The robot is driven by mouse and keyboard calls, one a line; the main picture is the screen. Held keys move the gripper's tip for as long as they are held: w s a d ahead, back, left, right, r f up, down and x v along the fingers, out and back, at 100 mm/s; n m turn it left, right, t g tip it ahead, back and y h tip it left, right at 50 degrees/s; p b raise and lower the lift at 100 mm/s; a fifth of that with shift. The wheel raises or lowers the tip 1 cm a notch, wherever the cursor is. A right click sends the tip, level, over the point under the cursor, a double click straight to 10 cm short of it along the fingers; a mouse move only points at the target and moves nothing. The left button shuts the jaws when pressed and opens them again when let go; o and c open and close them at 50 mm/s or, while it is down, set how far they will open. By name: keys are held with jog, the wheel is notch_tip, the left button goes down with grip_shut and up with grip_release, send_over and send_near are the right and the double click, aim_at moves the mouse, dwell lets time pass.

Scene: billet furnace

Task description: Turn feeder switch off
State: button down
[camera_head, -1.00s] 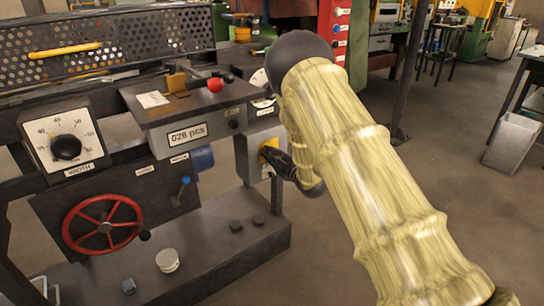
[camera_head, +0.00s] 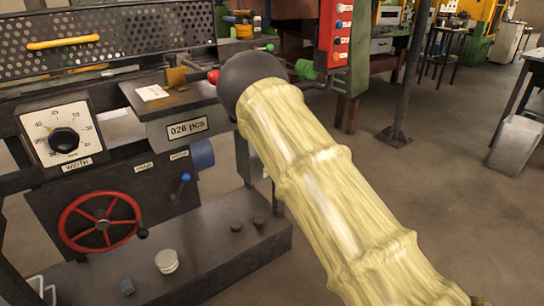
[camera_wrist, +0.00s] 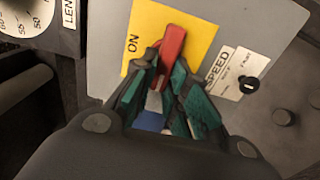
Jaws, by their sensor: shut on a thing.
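In the wrist view, the feeder switch shows as a red lever (camera_wrist: 173,42) on a yellow plate (camera_wrist: 204,36). The word ON is printed on the plate, left of the lever. My gripper (camera_wrist: 164,74) is shut on the red lever, with its dark, green-padded fingers on both sides of it. The lever's upper part shows beyond the fingertips; its lower part is hidden between the fingers. In the head view, my yellow-sleeved arm covers the switch and my gripper.
A grey panel (camera_wrist: 115,25) carries the yellow plate. A SPEED label (camera_wrist: 215,68) and a small black knob (camera_wrist: 249,85) are to the right. In the head view, the red handwheel (camera_head: 102,222) and WIDTH dial (camera_head: 62,138) are at left. Open floor lies at right.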

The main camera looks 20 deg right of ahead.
jog(key=shift+f, duration=0.15)
jog(key=c, duration=1.4)
grip_release()
jog(key=shift+s, duration=0.1)
jog(key=v, duration=1.1)
jog(key=shift+s+d, duration=0.1)
jog(key=shift+s, duration=0.3)
